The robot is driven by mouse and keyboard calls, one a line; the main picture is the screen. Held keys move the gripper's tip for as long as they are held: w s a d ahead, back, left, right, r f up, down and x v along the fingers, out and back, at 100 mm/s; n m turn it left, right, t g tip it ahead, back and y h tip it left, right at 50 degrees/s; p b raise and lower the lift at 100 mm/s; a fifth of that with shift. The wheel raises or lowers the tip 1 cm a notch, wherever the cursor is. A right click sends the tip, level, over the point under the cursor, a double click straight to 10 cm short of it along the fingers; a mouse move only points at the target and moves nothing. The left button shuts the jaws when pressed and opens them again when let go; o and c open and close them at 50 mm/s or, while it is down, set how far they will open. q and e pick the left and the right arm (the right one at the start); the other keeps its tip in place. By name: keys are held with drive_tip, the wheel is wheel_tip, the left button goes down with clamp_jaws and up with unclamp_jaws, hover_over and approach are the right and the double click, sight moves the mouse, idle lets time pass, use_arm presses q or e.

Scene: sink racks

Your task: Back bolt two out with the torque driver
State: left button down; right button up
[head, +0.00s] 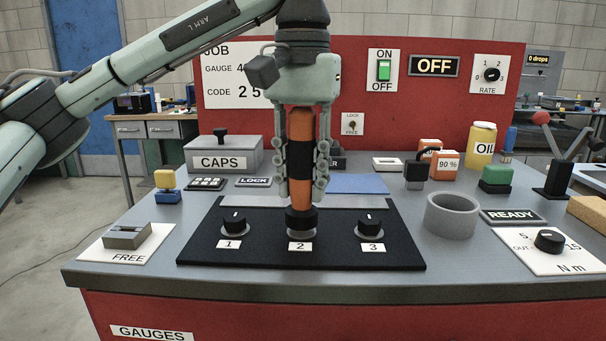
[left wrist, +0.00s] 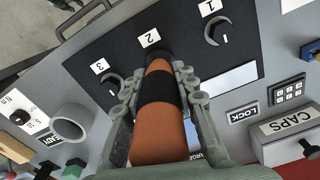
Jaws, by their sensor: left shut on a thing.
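My left gripper (head: 300,185) is shut on the orange torque driver (head: 301,125), which has a black band around its middle. The driver stands upright, with its black lower end over position two, above the label "2" (head: 300,246) on the black mat (head: 270,256). Bolt two is hidden under the driver, so I cannot tell how it sits. Bolt one (head: 235,224) and bolt three (head: 370,224) stand on either side with black knob-like heads. In the left wrist view the driver (left wrist: 158,110) runs between the fingers toward label 2 (left wrist: 150,38). My right gripper is not in view.
A grey ring-shaped cup (head: 451,216) and the N m dial (head: 549,240) are to the right. The FREE block (head: 128,236) is at left, the CAPS box (head: 222,154) behind. The back panel sign reads OFF (head: 434,66). The bench front edge is clear.

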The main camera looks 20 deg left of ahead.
sight(301, 143)
use_arm(q)
drive_tip(key=shift+a+r+p, duration=0.15)
drive_tip(key=shift+r+p, duration=0.15)
drive_tip(key=shift+r, duration=1.95)
